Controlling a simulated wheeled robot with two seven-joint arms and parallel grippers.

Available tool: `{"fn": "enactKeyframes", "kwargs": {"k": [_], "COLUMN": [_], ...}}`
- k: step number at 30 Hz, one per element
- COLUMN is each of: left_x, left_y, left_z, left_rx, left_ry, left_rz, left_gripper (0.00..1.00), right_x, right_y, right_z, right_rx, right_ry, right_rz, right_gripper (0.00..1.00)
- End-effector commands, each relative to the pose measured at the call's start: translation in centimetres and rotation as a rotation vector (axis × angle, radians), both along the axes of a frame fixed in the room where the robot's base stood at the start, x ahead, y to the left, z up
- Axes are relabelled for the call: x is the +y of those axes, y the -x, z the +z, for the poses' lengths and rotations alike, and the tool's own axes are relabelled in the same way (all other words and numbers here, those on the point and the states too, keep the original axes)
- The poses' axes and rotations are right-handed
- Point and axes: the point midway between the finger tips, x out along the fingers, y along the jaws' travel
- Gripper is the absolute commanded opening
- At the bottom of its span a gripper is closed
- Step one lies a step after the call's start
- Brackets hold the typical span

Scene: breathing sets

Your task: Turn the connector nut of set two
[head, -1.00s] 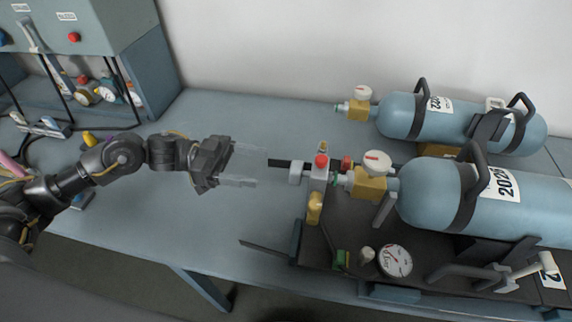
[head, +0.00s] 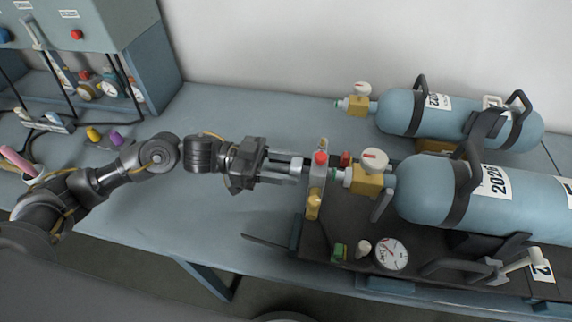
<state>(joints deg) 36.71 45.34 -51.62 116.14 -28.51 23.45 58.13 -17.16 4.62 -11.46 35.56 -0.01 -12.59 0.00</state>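My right gripper is not in view.
A second cylinder (head: 400,112) with its own valve lies behind, near the wall. A pressure gauge (head: 391,254) lies at the front of the backplate. A test cabinet (head: 98,28) stands at the back left.

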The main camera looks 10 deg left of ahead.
Motion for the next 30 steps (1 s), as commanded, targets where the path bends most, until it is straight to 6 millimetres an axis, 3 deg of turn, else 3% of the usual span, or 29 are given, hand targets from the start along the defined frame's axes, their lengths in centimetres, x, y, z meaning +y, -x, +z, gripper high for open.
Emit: {"fn": "enactKeyframes", "kwargs": {"k": [1,5,14,30], "left_x": [0.0,0.0,0.0,0.0], "left_y": [0.0,0.0,0.0,0.0], "left_z": [0.0,0.0,-0.1,-0.2], "left_rx": [0.0,0.0,-0.045,-0.417], "left_ry": [0.0,0.0,0.001,0.003], "left_rz": [0.0,0.0,0.0,0.0], "left_gripper": [0.4,0.23,0.23,0.23], "right_x": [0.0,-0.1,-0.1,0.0], "right_y": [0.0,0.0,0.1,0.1], "right_z": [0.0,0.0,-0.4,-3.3], "right_rx": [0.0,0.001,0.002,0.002], "right_ry": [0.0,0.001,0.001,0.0], "right_rz": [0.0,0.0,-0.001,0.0], "right_gripper": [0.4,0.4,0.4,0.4]}}
